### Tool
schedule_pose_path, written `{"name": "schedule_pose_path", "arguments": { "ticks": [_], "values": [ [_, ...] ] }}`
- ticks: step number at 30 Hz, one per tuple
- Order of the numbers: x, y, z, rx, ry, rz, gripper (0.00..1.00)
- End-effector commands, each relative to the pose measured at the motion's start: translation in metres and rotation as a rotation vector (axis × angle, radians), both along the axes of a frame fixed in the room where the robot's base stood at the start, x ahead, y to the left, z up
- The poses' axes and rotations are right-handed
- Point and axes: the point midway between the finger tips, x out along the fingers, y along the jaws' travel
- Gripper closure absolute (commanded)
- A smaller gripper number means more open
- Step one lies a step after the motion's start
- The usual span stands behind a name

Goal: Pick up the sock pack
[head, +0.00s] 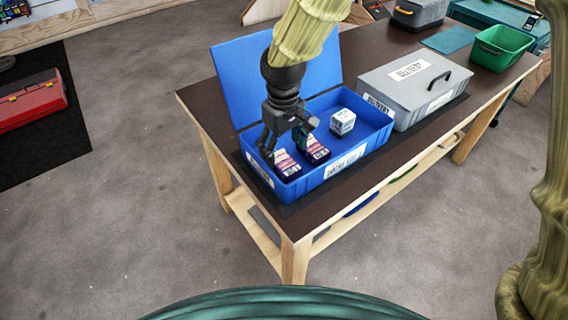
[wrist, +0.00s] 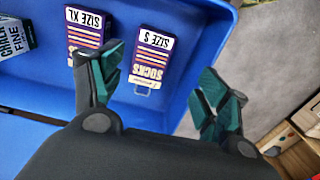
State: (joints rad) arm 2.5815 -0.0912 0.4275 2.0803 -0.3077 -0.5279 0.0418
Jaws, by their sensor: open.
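Two sock packs lie in the open blue box (head: 366,148). The "SIZE S" sock pack (wrist: 152,55), purple with a white and orange label, is at the box's left end in the head view (head: 288,166). The similar "SIZE XL" pack (wrist: 85,27) lies beside it, to the right in the head view (head: 317,154). My gripper (head: 286,143) points down over this end of the box. It is open and empty, and its fingers (wrist: 163,82) show either side of the "SIZE S" pack's lower end in the wrist view. I cannot tell its exact height above the pack.
A chalk box (head: 343,122) stands in the blue box, right of the packs. The raised blue lid (head: 235,95) is behind my gripper. A closed grey case (head: 412,90) stands to the right on the table (head: 205,98). A green bin (head: 500,47) is farther right.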

Motion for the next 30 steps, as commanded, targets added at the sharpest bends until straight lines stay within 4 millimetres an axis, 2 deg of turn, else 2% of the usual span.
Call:
{"name": "schedule_pose_path", "arguments": {
  "ticks": [8,18,29,30],
  "values": [
    [0.005,-0.002,-0.019,-0.001,0.008,-0.003,0.25],
    [0.011,-0.004,-0.057,-0.001,0.008,-0.005,0.25],
    [0.011,-0.004,-0.062,0.001,0.006,-0.004,0.25],
    [0.011,-0.004,-0.062,0.001,0.006,-0.004,0.32]
  ]
}}
